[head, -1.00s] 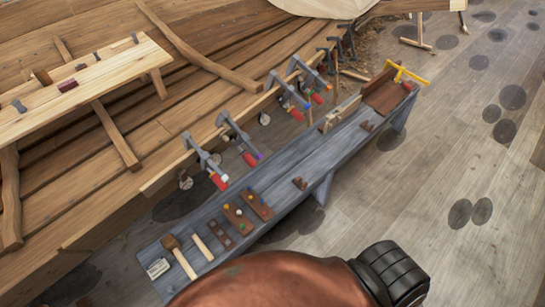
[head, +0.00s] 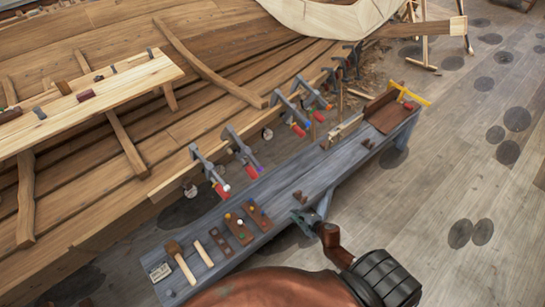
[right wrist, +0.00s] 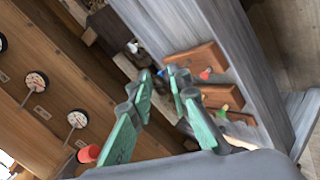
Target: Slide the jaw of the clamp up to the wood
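Several grey clamps with red handles grip the edge of the hull planking in the head view: the nearest clamp (head: 207,170), another beside it (head: 241,150), and more farther back such as one at the middle (head: 289,110). Which clamp is meant, and the gaps between jaws and wood, are too small to tell. My right gripper (head: 300,219) is over the right edge of the grey bench, apart from the clamps. In the right wrist view its two green fingers (right wrist: 164,76) are apart with nothing between them. My left gripper is not in view.
The grey bench (head: 285,188) runs beside the hull (head: 130,175). It carries a mallet (head: 181,260), brown blocks with coloured knobs (head: 235,226), and a yellow-handled tool (head: 410,94). Round white dials (right wrist: 77,118) show on the hull side. The floor at right is largely open.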

